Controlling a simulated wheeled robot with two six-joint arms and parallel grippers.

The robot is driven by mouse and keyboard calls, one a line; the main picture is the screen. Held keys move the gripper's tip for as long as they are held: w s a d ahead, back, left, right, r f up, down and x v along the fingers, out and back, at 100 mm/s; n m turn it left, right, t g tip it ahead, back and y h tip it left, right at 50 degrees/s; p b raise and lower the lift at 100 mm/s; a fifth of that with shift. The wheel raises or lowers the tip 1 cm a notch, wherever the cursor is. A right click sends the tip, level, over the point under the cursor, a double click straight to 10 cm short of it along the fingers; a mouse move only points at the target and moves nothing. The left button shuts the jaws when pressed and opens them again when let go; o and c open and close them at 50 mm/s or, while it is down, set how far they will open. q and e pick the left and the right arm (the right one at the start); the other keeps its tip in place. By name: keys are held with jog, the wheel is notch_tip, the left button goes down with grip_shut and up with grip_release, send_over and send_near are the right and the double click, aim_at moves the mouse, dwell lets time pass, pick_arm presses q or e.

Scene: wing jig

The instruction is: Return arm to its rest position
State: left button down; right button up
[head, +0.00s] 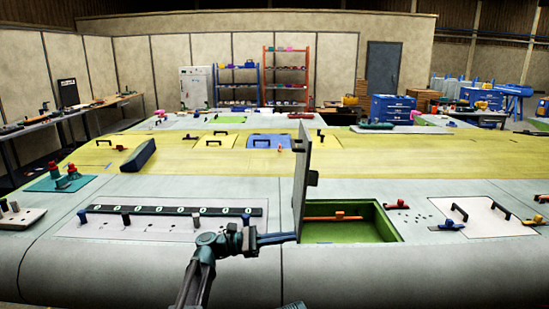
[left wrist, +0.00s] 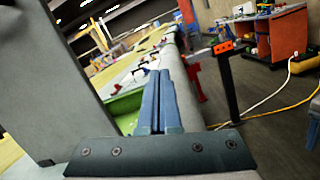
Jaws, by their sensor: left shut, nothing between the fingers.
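My left gripper (head: 290,238) reaches in from the lower left over the front of the wing. Its fingers are shut and empty, pointing right, with the tips by the lower edge of an upright grey hatch panel (head: 302,185). I cannot tell whether they touch it. In the left wrist view the two blue fingers (left wrist: 156,100) lie together, with the panel (left wrist: 55,75) close on the left. The panel stands open at the left side of a green-lined bay (head: 385,226), which holds an orange-brown bar (head: 335,216). My right gripper does not show.
A white plate (head: 490,216) with black handles lies to the right. A post with an orange top (left wrist: 224,47) stands beyond the wing edge.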

pick_arm(q)
jog(key=s+a+f+m+y, duration=0.2)
jog(key=s+f+m+y, duration=0.25)
jog(key=f, duration=0.45)
jog(key=s+a+f+m+y, duration=0.2)
jog(key=s+f+m+y, duration=0.1)
jog(key=s+f+y, duration=0.4)
jog(key=s+a+f+m+y, duration=0.3)
jog(key=a+f+y, duration=0.15)
jog(key=a, duration=0.35)
jog(key=s+a+f+m+y, duration=0.3)
jog(key=s+a+f+m, duration=0.15)
jog(key=a, duration=0.25)
jog(key=s+d+m+y, duration=0.2)
jog(key=s+d, duration=0.3)
jog(key=d, duration=0.5)
jog(key=shift+s+m+g, duration=0.15)
jog(key=shift+m+g, duration=0.15)
jog(key=shift+m, duration=0.4)
